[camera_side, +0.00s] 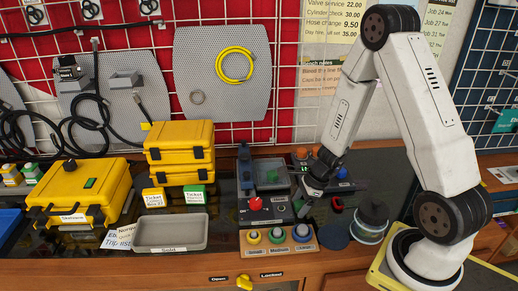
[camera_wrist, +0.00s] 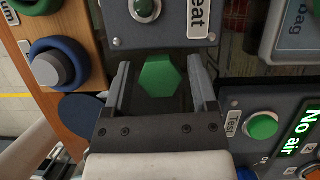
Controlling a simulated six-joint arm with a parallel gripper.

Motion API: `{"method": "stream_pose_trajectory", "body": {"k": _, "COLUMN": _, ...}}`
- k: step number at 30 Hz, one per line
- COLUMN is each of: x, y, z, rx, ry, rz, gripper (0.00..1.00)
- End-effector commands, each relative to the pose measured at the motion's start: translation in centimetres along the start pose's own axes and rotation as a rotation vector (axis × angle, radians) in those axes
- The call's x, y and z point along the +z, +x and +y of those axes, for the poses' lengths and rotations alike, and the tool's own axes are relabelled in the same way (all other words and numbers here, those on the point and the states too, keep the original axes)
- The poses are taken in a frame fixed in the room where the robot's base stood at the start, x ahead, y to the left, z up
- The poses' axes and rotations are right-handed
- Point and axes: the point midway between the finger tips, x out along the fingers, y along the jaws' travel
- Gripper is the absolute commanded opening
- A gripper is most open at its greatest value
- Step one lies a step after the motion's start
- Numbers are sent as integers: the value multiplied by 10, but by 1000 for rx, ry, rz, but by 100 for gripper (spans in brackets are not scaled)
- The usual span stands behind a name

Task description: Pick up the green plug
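The green plug (camera_wrist: 160,77) shows in the wrist view as a green hexagonal piece between my two fingers. My gripper (camera_wrist: 158,63) is open, with one finger on each side of the plug and a visible gap on both sides. I cannot tell how far below the fingertips the plug lies. In the side view my gripper (camera_side: 308,192) points down at the right part of the bench, beside the grey box with the red button. The plug cannot be made out there.
A grey box labelled "Seat" (camera_wrist: 175,25) lies just beyond the fingers. A test box (camera_wrist: 265,115) reading "No air" is at right. Blue-ringed knob (camera_wrist: 55,68) is at left. The "Sold" tray (camera_side: 170,249) and yellow cases (camera_side: 85,190) stand further left in the side view.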

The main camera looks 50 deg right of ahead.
Motion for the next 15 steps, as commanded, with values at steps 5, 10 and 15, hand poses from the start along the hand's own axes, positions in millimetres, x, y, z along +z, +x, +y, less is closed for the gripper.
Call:
{"method": "stream_pose_trajectory", "body": {"k": 5, "x": 0, "y": 0, "z": 0, "rx": 0, "ry": 0, "rz": 0, "gripper": 13}}
{"method": "stream_pose_trajectory", "body": {"k": 10, "x": 0, "y": 0, "z": 0, "rx": 0, "ry": 0, "rz": 0, "gripper": 0}}
{"method": "stream_pose_trajectory", "body": {"k": 15, "x": 0, "y": -1, "z": 0, "rx": 0, "ry": 0, "rz": 0, "gripper": 0}}
